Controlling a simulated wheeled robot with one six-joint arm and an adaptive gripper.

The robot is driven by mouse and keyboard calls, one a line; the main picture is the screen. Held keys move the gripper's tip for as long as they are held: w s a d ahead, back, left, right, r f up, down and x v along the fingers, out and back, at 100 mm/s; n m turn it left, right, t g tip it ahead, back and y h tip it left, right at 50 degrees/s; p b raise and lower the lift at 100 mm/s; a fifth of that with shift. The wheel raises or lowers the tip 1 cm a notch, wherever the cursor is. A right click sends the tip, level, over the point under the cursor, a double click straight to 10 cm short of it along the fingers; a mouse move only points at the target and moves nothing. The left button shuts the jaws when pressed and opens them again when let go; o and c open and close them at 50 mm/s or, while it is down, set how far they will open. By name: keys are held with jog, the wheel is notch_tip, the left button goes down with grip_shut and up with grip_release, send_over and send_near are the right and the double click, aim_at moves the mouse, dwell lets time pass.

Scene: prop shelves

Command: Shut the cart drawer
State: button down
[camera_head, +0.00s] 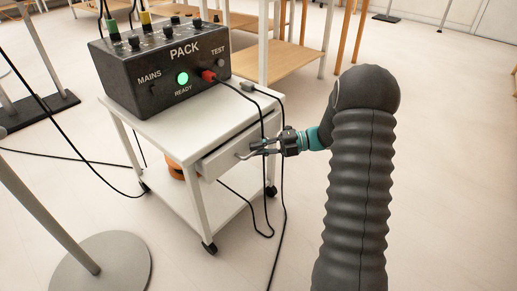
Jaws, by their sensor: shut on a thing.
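The white cart (153,124) stands left of centre and carries a black box on its top. Its drawer (223,159) is in the right side, under the top, and its front stands out a little from the cart frame. My gripper (252,149) is at the drawer front, with its fingers shut on the metal drawer handle (241,156). The fingers hide part of the handle. My arm reaches in from the right.
The black PACK box (160,70) has a lit green light and a red plug. Black cables (283,195) hang down past the drawer and my gripper. A round grey stand base (105,265) is at the lower left. Wooden shelves (270,60) stand behind.

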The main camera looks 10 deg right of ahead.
aim_at(249, 143)
jog(key=shift+w+a+p, duration=0.6)
jog(key=shift+w+p, duration=0.25)
jog(key=shift+w, duration=0.05)
jog(key=shift+w+a+p, duration=0.6)
jog(key=shift+w+p, duration=0.2)
jog(key=shift+w, duration=0.05)
jog(key=c, duration=1.2)
grip_release()
jog(key=shift+a, duration=0.2)
jog(key=shift+d, duration=0.2)
jog(key=s+d+r, duration=0.1)
jog(key=d, duration=1)
jog(key=shift+s+d+r, duration=0.3)
jog(key=shift+s+r, duration=0.05)
